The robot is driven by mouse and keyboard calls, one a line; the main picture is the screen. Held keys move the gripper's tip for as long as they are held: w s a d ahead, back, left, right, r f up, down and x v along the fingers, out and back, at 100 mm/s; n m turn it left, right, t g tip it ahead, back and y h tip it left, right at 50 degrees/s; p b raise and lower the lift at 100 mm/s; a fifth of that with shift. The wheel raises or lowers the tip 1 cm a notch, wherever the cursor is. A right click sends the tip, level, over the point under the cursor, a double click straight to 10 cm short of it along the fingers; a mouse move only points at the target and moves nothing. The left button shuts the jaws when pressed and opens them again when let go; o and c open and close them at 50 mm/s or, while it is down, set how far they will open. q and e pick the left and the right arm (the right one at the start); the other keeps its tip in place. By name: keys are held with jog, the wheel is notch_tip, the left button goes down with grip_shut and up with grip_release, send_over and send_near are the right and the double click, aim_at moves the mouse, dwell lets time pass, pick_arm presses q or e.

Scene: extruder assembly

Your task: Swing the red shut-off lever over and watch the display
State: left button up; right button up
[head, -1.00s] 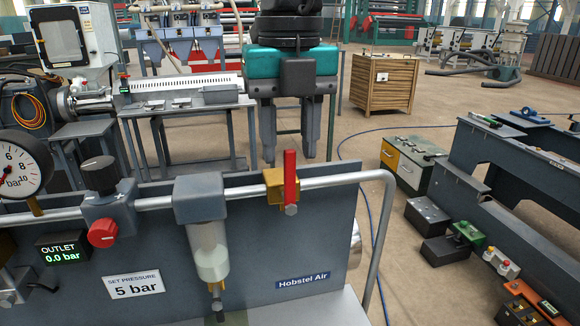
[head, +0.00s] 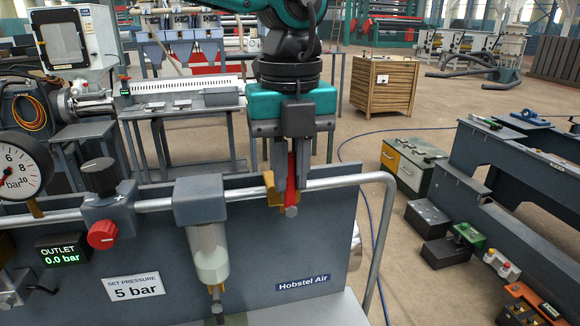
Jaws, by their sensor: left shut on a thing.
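The red shut-off lever (head: 292,173) stands upright on its brass valve body (head: 270,190) on the silver pipe. My left gripper (head: 285,187) comes down from above and is shut on the lever, with a finger on each side of it. Its fingers hide part of the lever and valve. The outlet display (head: 62,251) reads 0.0 bar in green. My right gripper is not in view.
A bent pipe (head: 383,230) runs down at the panel's right end.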

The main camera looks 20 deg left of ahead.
aim_at(295, 201)
pick_arm(q)
grip_shut()
jog(key=shift+w+d+r+p, duration=0.1)
jog(key=shift+p, duration=0.2)
jog(key=shift+w+d+f+g+y+p, duration=0.25)
jog(key=shift+d+g+y, duration=0.3)
jog(key=shift+y, duration=0.4)
jog(key=shift+w+d+f+g+y+p, duration=0.15)
jog(key=shift+w+d+g+y+p, duration=0.2)
jog(key=shift+g+y, duration=0.55)
jog(key=shift+w+d+f+g+y+p, duration=0.25)
jog(key=shift+d+g+y, duration=0.25)
jog(key=shift+y, duration=0.55)
